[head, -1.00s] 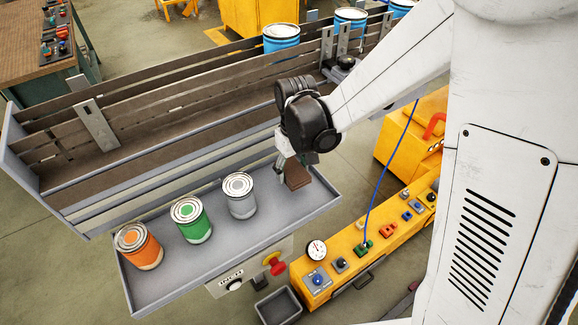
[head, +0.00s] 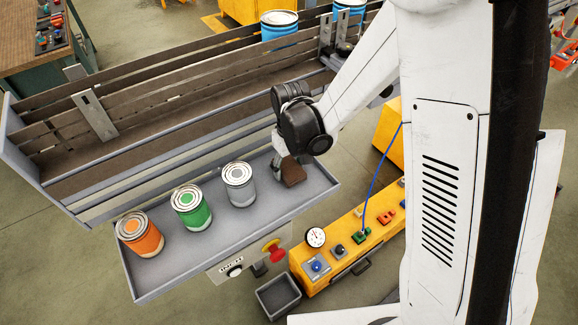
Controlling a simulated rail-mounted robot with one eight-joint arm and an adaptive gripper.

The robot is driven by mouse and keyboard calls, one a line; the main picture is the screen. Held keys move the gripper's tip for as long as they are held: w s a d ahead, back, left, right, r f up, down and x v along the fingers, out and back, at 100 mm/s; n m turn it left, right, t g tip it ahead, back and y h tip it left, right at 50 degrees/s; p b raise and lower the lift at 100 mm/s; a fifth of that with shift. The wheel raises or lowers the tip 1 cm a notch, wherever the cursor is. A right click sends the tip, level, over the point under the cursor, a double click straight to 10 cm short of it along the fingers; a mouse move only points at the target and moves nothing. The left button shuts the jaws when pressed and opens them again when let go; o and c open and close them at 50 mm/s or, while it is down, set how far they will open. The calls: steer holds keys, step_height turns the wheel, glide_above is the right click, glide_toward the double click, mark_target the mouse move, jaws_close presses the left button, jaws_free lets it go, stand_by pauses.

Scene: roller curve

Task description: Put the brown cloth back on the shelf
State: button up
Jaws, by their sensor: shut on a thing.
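The brown cloth (head: 293,172) is a small dark brown block-like piece over the right end of the grey shelf (head: 215,236). My gripper (head: 283,164) points down at it, and its fingers are partly hidden behind the wrist. The gripper is shut on the cloth. The cloth is at or just above the shelf surface; I cannot tell whether it touches. It is to the right of the grey can (head: 240,186).
A green-banded can (head: 191,209) and an orange can (head: 139,236) stand further left on the shelf. The conveyor (head: 150,139) runs behind it. A yellow control panel (head: 355,238), a red button (head: 271,248) and a grey bin (head: 278,297) are in front.

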mark_target(290, 166)
steer(key=shift+f, duration=0.15)
steer(key=o, duration=1.1)
steer(key=shift+r, duration=0.2)
step_height(290, 166, up, 12)
steer(key=s+d+r+m+t, duration=0.5)
steer(key=s+d+r+t, duration=0.2)
steer(key=s+d+r, duration=0.5)
steer(key=s+d, duration=0.3)
steer(key=s, duration=0.1)
steer(key=shift+s+d+m, duration=0.2)
steer(key=shift+s+m, duration=0.15)
steer(key=shift+m, duration=0.05)
